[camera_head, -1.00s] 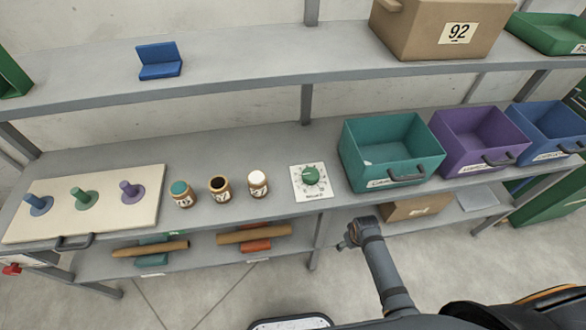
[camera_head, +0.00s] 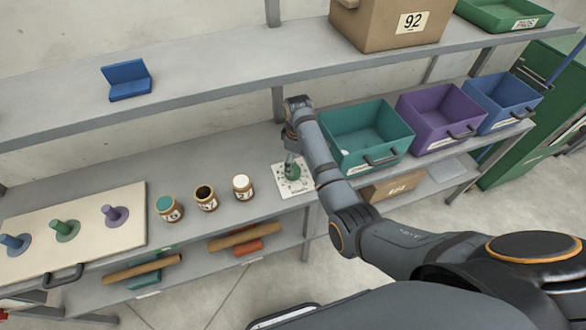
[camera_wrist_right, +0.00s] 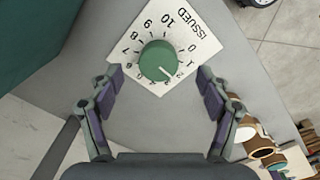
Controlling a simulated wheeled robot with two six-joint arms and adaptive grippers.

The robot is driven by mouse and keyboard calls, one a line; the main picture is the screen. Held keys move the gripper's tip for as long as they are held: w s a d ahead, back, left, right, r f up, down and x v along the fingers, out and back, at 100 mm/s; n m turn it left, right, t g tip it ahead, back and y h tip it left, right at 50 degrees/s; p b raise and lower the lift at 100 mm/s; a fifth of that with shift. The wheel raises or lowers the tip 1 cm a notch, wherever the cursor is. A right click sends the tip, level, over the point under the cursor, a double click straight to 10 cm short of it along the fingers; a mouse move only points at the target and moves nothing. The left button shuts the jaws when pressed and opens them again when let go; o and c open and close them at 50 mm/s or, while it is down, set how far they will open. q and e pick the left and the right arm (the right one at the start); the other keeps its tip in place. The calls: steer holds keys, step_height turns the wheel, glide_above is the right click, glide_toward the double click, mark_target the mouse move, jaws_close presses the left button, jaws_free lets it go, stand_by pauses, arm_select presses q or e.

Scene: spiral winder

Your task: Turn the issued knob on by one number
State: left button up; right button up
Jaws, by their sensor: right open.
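The green knob (camera_wrist_right: 157,61) sits on a white square dial plate (camera_wrist_right: 190,22) marked ISSUED, with numbers up to 10 around it. Its white pointer line faces the low-number side, lower right in the wrist view; the exact number is hard to read. In the head view the knob (camera_head: 292,171) and plate (camera_head: 282,184) are on the lower shelf, partly hidden by my right arm. My right gripper (camera_wrist_right: 158,76) is open, its fingers on either side of the knob and apart from it. It also shows above the knob in the head view (camera_head: 291,158). My left gripper is not in view.
A teal bin (camera_head: 352,150) stands close right of the dial, with purple (camera_head: 432,125) and blue (camera_head: 492,112) bins beyond. Several jars (camera_head: 243,188) stand to the left, then a board with pegs (camera_head: 130,235). The upper shelf (camera_head: 200,82) runs above and behind.

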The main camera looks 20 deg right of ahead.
steer(key=shift+w+a+r+n, duration=0.3)
steer(key=shift+w+a+r, duration=0.1)
steer(key=shift+w+r, duration=0.25)
steer(key=shift+s+d+f, duration=0.1)
steer(key=shift+s+f, duration=0.05)
steer(key=shift+f, duration=0.25)
step_height(320, 180, down, 7)
steer(key=shift+r, duration=0.15)
steer(key=c, duration=1.2)
steer(key=shift+o, duration=0.2)
steer(key=shift+p, duration=0.3)
